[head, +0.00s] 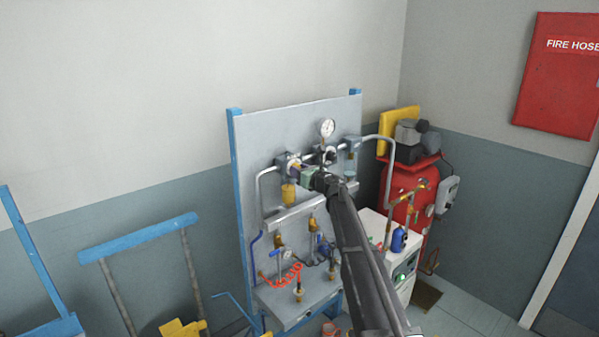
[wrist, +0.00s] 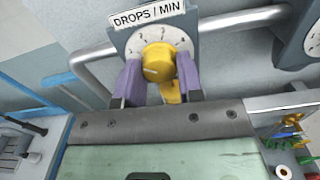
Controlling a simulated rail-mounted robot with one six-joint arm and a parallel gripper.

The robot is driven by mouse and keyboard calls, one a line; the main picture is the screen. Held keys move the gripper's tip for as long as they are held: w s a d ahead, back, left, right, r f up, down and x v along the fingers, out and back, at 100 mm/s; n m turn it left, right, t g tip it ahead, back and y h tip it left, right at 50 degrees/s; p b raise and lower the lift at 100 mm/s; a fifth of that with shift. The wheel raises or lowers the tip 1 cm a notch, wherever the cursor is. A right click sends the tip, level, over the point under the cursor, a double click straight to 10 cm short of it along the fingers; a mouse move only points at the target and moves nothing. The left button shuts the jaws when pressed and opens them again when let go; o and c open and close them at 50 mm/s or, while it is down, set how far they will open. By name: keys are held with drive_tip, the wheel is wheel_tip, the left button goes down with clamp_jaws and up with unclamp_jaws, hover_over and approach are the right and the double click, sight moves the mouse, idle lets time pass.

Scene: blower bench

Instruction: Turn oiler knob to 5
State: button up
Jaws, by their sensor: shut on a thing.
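The yellow oiler knob (wrist: 159,62) sits on a round white dial (wrist: 164,33) under a "DROPS / MIN" label (wrist: 148,14) in the wrist view. My gripper (wrist: 159,78) has one purple finger on each side of the knob and is shut on it. The dial's numbers are too small to read surely, and its lower part is hidden. I cannot tell which number the knob points to. In the head view, my gripper (head: 306,174) reaches the left unit (head: 284,161) on the panel, with a yellow bowl (head: 289,194) below; the knob is hidden there.
A pipe (wrist: 240,18) runs right from the oiler to another unit (wrist: 290,35). A pressure gauge (head: 327,128) stands above on the grey panel (head: 270,127). An orange coiled hose (head: 284,277) hangs below. A red compressor (head: 405,190) stands to the right.

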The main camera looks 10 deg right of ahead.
drive_tip(key=shift+r+m, duration=0.15)
drive_tip(key=shift+m, duration=15.35)
drive_tip(key=o, duration=0.9)
